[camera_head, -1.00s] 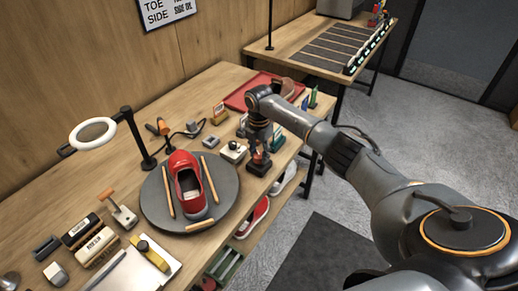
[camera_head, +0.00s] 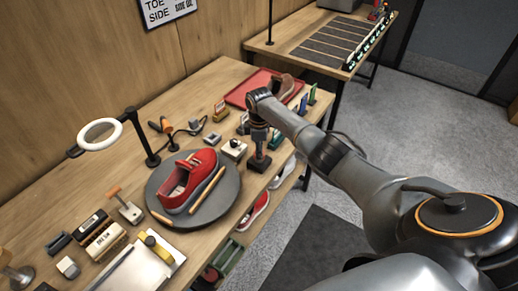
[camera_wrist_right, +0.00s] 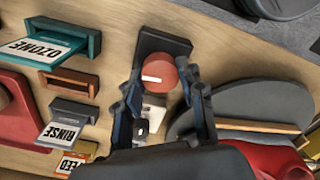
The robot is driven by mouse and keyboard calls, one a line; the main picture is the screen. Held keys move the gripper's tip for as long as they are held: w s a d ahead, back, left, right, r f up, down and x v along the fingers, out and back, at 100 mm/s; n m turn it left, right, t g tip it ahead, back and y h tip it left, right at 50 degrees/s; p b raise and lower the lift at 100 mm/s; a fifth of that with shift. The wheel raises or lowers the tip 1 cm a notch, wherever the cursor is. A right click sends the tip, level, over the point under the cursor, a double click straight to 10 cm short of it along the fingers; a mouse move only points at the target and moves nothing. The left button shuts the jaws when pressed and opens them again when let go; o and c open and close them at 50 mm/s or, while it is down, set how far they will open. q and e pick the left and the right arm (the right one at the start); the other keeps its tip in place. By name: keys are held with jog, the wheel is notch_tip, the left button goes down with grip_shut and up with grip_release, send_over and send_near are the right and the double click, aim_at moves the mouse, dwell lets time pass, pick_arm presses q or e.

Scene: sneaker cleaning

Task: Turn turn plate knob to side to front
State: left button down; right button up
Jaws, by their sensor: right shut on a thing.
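The round grey turn plate (camera_head: 232,190) lies on the wooden bench and carries a red sneaker (camera_head: 203,161) and light wooden sticks. The sneaker's toe points to the upper right. The black base (camera_head: 257,164) stands right of the plate in the head view. My right gripper (camera_wrist_right: 168,88) is shut on the knob, with a finger on each side; in the head view the gripper (camera_head: 258,150) hides the knob. My left gripper is not in view.
A white box (camera_head: 233,149) stands close to the base, between it and the plate's far side. Labelled card holders, including an ozone one (camera_wrist_right: 62,45), line the bench edge. A ring lamp (camera_head: 100,134) stands left of the plate. A red tray (camera_head: 250,93) lies behind.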

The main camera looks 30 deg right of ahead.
jog(key=shift+m, duration=0.5)
jog(key=o, duration=1.2)
jog(key=shift+r, duration=0.3)
notch_tip(320, 180, up, 11)
jog(key=shift+r, duration=0.15)
